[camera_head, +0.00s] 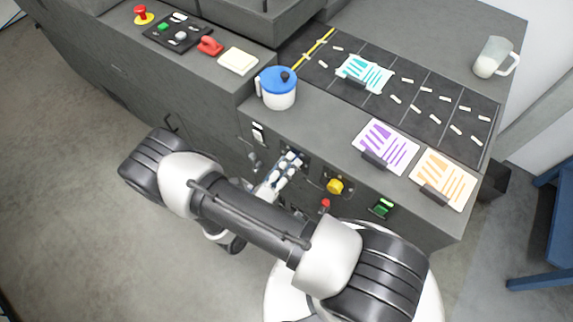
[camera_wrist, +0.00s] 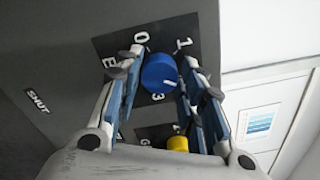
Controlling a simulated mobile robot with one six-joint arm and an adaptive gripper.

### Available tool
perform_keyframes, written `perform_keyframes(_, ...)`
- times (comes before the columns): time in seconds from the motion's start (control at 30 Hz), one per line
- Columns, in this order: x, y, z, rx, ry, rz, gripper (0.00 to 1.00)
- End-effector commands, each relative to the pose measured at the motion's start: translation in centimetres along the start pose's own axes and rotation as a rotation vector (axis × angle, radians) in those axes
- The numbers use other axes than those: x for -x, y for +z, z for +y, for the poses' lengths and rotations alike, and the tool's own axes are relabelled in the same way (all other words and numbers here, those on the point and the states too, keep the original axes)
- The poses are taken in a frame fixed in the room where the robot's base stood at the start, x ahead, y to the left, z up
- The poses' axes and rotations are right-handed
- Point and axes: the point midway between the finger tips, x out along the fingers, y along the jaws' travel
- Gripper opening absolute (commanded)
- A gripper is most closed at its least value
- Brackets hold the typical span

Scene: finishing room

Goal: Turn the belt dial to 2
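The blue round dial (camera_wrist: 160,72) sits on a dark plate with white digits 0, 1 and 3 showing around it in the wrist view. A short pale mark shows on its face toward the lower right; the 2 cannot be made out. My gripper (camera_wrist: 160,75) is open, with one finger on each side of the dial. I cannot tell whether either finger touches it. In the head view my gripper (camera_head: 290,163) is at the console's front panel and hides the dial.
A yellow knob (camera_head: 335,186) is just right of my gripper, with a red button (camera_head: 325,203) below and a green switch (camera_head: 381,208) farther right. A blue-lidded pot (camera_head: 278,92) stands on the top above. Floor at left is clear.

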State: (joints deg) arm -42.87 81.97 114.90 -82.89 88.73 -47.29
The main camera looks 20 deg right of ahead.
Motion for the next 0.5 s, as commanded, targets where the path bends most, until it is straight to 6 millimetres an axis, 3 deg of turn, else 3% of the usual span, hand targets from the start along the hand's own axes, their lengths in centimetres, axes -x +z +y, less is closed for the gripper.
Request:
perform_keyframes(0.2, 0.00, 0.00, 0.00, -0.001, 0.000, 0.000, 0.53)
perform_keyframes(0.5, 0.05, 0.01, 0.01, -0.001, 0.000, 0.000, 0.53)
